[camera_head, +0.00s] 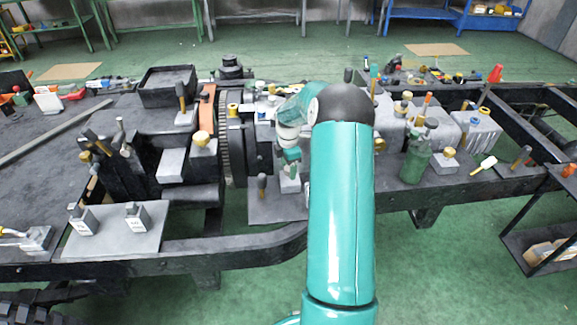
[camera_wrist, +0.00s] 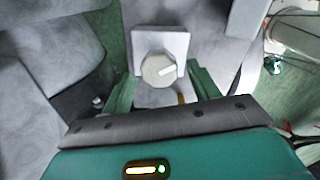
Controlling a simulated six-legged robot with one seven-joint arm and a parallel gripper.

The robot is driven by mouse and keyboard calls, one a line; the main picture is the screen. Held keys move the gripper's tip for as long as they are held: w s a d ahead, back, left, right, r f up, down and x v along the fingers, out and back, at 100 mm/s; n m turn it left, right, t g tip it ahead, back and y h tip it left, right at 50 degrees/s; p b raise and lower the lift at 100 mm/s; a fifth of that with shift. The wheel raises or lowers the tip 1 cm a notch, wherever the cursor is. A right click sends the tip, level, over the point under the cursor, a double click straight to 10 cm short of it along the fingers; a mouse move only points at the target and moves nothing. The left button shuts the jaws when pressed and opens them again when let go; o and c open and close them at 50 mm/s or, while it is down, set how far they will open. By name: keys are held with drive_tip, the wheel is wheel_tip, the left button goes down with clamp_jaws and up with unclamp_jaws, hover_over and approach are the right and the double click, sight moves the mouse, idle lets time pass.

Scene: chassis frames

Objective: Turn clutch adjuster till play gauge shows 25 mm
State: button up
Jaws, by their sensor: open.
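My gripper (camera_wrist: 161,80) is open, with one green finger on each side of the knob. I cannot tell whether the fingers touch it. In the head view my gripper (camera_head: 290,155) points down over a small grey block (camera_head: 289,183) at the middle of the chassis; my arm hides part of this area. I cannot make out a play gauge or a reading.
A toothed flywheel (camera_head: 223,140) stands left of my gripper. A green bottle (camera_head: 415,160) and several grey blocks with knobs and levers stand to the right. Two labelled blocks sit on a light plate (camera_head: 112,243) at front left. The black frame rail (camera_head: 180,265) runs along the front.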

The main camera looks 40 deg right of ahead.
sight(288, 168)
wheel_tip(288, 168, up, 14)
idle(0.6)
idle(0.4)
